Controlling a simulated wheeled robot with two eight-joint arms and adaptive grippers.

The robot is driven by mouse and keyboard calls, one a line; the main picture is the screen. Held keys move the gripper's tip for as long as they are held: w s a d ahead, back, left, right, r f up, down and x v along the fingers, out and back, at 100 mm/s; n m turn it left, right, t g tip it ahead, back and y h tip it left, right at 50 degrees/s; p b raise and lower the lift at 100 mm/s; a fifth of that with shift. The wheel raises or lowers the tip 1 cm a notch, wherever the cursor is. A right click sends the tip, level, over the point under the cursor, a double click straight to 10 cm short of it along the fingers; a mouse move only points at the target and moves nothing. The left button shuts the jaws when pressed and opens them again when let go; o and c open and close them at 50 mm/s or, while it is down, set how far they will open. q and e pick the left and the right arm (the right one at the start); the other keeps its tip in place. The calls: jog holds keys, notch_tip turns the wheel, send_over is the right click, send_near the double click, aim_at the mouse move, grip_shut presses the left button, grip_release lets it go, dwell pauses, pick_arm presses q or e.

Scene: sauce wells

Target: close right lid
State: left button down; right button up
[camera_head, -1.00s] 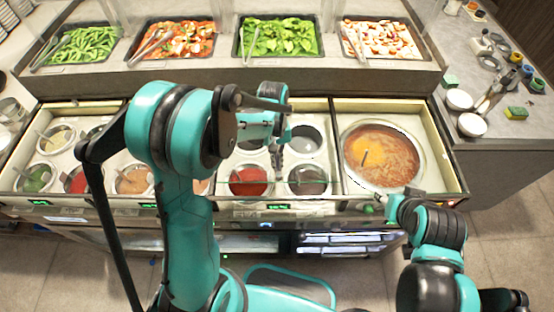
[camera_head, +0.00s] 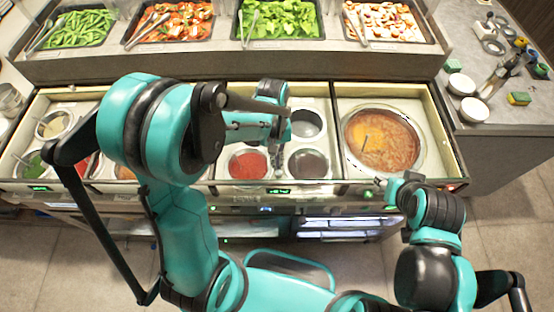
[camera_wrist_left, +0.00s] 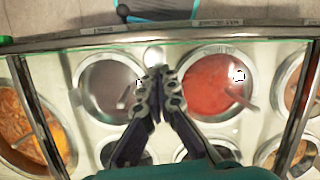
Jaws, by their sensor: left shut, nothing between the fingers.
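My left gripper (camera_head: 277,172) is shut and empty, low over the middle compartment, between the red sauce well (camera_head: 248,164) and the dark grey well (camera_head: 308,164). In the left wrist view its fingertips (camera_wrist_left: 155,73) are together between the grey well (camera_wrist_left: 105,82) and the red well (camera_wrist_left: 212,88), close to the front rail. No solid lid stands out; a thin green edge line runs along the front rail in the left wrist view, perhaps of a clear pane. The end of my right arm (camera_head: 395,188) is at the counter's front right; its fingers are not clear.
A large soup pot (camera_head: 382,140) fills the right compartment. Trays of beans (camera_head: 80,28), tomato salad (camera_head: 172,25), greens (camera_head: 280,20) and another salad (camera_head: 385,22) stand on the raised shelf behind. White bowls (camera_head: 473,110) and a sponge (camera_head: 519,98) lie on the right counter.

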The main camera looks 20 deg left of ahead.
pick_arm(q)
jog(key=p+v, duration=0.6)
jog(key=v, duration=0.4)
jog(key=shift+p, duration=0.4)
jog(key=s+a+r+m+t+y+b, duration=0.1)
jog(key=s+a+r+m+t+b, duration=0.1)
jog(key=s+a+m+t+b, duration=0.2)
jog(key=s+m+t+b, duration=0.1)
jog(key=s+t+b, duration=0.2)
jog(key=t+b, duration=0.1)
jog(key=shift+s+t+b, duration=0.3)
jog(key=shift+t+b, duration=0.1)
jog(key=shift+t, duration=0.5)
jog(key=shift+a, duration=0.15)
dwell(3.1)
